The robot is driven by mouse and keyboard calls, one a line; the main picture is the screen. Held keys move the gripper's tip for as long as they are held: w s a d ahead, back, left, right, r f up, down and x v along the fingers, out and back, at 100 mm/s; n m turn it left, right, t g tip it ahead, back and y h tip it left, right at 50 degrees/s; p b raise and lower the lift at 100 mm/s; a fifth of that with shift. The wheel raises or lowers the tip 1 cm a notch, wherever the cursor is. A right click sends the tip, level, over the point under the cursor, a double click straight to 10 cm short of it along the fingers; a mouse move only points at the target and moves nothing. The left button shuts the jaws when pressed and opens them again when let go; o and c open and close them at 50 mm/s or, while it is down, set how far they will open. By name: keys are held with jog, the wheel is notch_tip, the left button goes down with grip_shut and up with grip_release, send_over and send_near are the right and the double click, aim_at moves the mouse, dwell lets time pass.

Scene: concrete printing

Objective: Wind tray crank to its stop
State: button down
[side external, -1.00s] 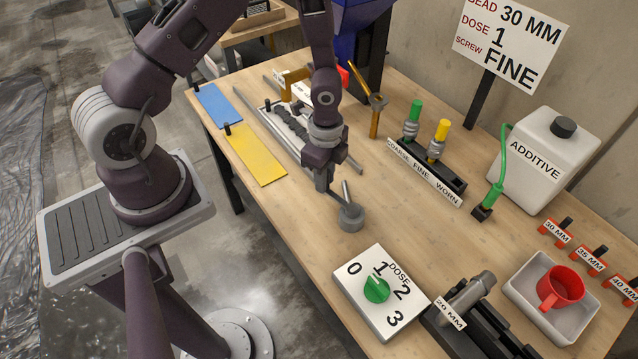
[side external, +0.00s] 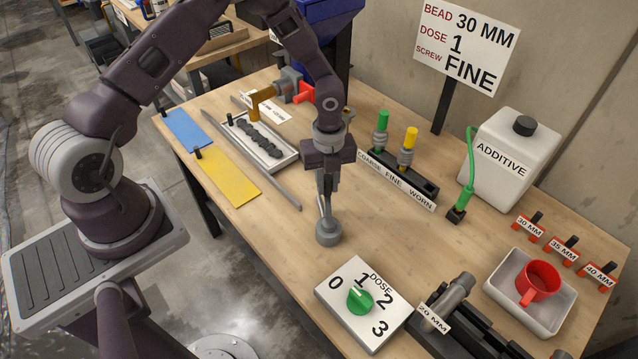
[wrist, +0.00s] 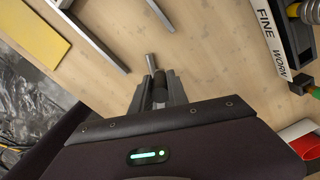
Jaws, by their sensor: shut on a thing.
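The crank has a round grey hub (side external: 328,232) standing on the wooden bench, left of centre between the tray rails and the dose box. My gripper (side external: 325,193) points down just behind the hub and is shut on the crank's handle. In the wrist view the dark handle grip (wrist: 160,82) sits between my two fingers (wrist: 158,92), with a silver rod (wrist: 150,61) beside it. The crank arm is mostly hidden by the gripper. The pale tray (side external: 283,161) holds a dark lumpy bead and lies between two metal rails.
The dose box (side external: 345,326) with a green knob stands in front of the crank. A screw rack (side external: 425,181) is to the right, behind it. Yellow (side external: 228,178) and blue (side external: 187,129) plates lie left of the rails. Bare bench surrounds the hub.

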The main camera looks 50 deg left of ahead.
jog(key=shift+w+d+m, duration=0.2)
jog(key=shift+m, duration=0.1)
jog(key=shift+w+d, duration=0.3)
jog(key=shift+d, duration=0.15)
jog(key=c, duration=1.3)
grip_release()
notch_tip(320, 180, up, 7)
